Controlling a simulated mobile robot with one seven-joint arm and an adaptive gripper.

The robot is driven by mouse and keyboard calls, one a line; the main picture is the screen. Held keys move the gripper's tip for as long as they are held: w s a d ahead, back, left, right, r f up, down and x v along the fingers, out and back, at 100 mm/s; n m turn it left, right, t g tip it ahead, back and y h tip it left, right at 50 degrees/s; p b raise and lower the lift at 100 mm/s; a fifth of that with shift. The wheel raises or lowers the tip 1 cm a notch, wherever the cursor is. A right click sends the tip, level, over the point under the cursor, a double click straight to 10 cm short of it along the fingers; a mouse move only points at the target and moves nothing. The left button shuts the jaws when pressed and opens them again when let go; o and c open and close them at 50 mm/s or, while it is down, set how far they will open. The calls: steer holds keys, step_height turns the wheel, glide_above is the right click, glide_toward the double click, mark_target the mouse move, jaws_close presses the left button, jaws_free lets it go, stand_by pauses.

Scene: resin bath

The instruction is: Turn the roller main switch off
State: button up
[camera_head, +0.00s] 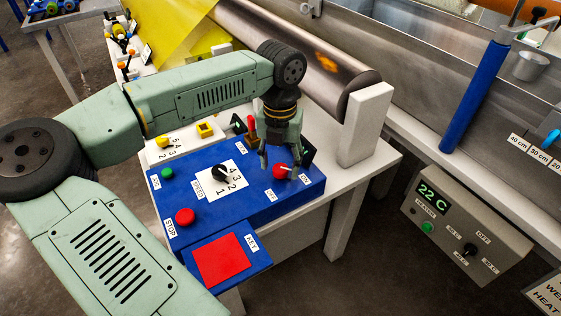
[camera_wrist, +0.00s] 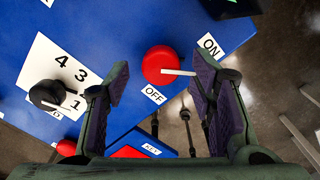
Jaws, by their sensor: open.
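The roller main switch is a red round knob (camera_head: 280,171) with a white pointer, on the right part of the blue control panel (camera_head: 240,207). In the wrist view the red knob (camera_wrist: 158,62) shows between my fingers, its pointer aimed right, nearer the ON label (camera_wrist: 210,46) than the OFF label (camera_wrist: 153,95). My gripper (camera_head: 278,167) points down over the knob and is open. In the wrist view my gripper (camera_wrist: 160,72) has one finger on each side of the knob. The pointer's tip is close to the right finger; I cannot tell whether they touch.
A black speed dial (camera_head: 219,174), a green button (camera_head: 167,173) and a red stop button (camera_head: 185,216) share the panel. A red key plate (camera_head: 221,261) is in front. A metal roller (camera_head: 300,55) and white post (camera_head: 365,125) stand behind. A heater box (camera_head: 465,228) is right.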

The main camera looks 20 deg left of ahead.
steer(key=shift+f, duration=0.7)
steer(key=shift+c, duration=0.5)
steer(key=c, duration=1)
